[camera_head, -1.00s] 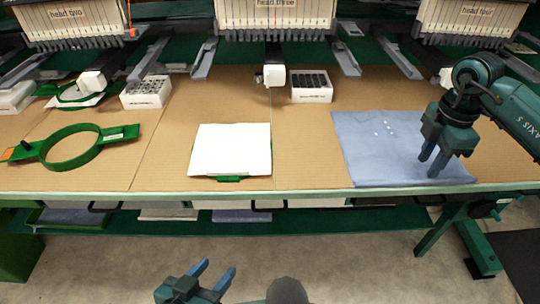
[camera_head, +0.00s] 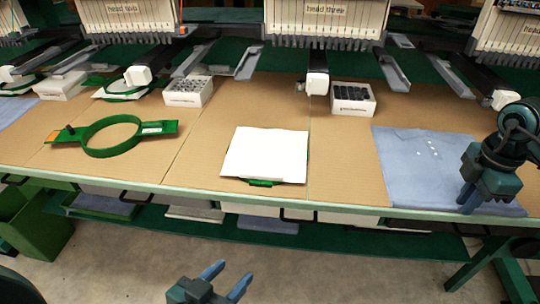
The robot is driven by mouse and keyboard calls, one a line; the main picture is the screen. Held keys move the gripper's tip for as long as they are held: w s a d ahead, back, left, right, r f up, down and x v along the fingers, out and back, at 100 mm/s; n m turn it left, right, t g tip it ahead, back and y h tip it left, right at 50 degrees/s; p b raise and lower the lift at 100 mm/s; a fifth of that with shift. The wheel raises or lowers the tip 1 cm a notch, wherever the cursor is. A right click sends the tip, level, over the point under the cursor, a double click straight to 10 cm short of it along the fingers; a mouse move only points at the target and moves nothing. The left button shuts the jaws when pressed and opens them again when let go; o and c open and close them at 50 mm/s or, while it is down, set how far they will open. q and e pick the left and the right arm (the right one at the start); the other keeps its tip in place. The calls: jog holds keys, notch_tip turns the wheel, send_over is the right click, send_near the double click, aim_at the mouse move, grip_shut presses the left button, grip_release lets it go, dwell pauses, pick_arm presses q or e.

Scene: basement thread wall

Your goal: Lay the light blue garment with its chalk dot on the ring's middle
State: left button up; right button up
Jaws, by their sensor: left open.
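The light blue garment (camera_head: 410,165) lies flat on the table at the right, with several small white marks near its upper middle. I cannot tell which is the chalk dot. My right gripper (camera_head: 468,199) points down over the garment's right part, fingers apart; whether it touches the cloth is unclear. A green ring (camera_head: 86,143) with side arms lies at the left, its middle bare. A white sheet (camera_head: 264,152) covers another green frame (camera_head: 262,183), of which only edges show. My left gripper (camera_head: 227,280) is open and empty, low in front of the table.
A white box of dark pieces (camera_head: 352,98) and a white box of bobbin-like pieces (camera_head: 188,92) stand at the back, below the machine heads. Bare table lies between the ring, sheet and garment. More blue cloth (camera_head: 14,108) lies at the far left.

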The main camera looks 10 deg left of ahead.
grip_shut()
jog(key=shift+r, duration=0.1)
jog(key=shift+r+p, duration=2.15)
jog(key=shift+r, duration=0.35)
jog(key=shift+a, duration=0.1)
